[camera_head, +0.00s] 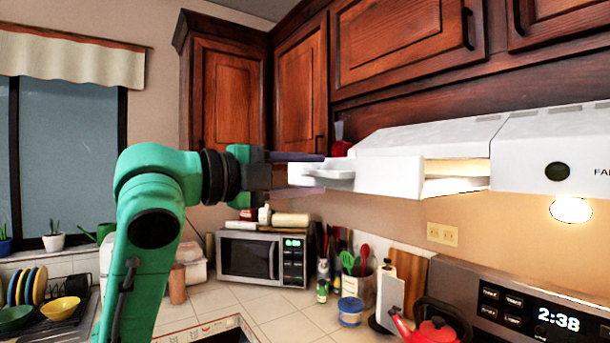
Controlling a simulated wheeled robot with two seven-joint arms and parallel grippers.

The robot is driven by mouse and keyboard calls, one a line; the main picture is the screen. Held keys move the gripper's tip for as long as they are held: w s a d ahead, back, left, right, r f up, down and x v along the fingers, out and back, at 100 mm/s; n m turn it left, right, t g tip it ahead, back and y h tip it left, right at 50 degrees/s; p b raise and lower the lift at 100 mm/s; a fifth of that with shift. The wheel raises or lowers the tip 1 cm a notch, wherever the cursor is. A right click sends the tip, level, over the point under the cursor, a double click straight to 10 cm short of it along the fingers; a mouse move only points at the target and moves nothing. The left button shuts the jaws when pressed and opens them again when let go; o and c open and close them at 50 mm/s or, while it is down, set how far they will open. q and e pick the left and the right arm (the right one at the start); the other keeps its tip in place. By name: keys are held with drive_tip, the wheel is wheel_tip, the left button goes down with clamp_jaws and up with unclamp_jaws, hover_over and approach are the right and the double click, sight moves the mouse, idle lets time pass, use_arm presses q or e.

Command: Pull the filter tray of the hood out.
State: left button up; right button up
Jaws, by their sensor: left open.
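The white hood (430,135) hangs under the wall cabinets at the right. Its filter tray (385,177) sticks out from the hood's left part, with a gap between tray and hood body. A lip-like handle (330,172) is on the tray's left end. My left gripper (309,172) comes in from the left and is open, one finger level with the handle's top and one lower. The fingers are partly hidden by the tray end; I cannot tell whether they touch it. My right gripper is not in view.
Dark wood cabinets (410,40) hang above the hood. The air left of the tray, beyond my arm, is free.

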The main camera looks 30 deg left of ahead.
use_arm(q)
drive_tip(key=b+v, duration=0.4)
drive_tip(key=v, duration=1)
drive_tip(key=shift+s, duration=0.25)
drive_tip(key=shift+f, duration=0.1)
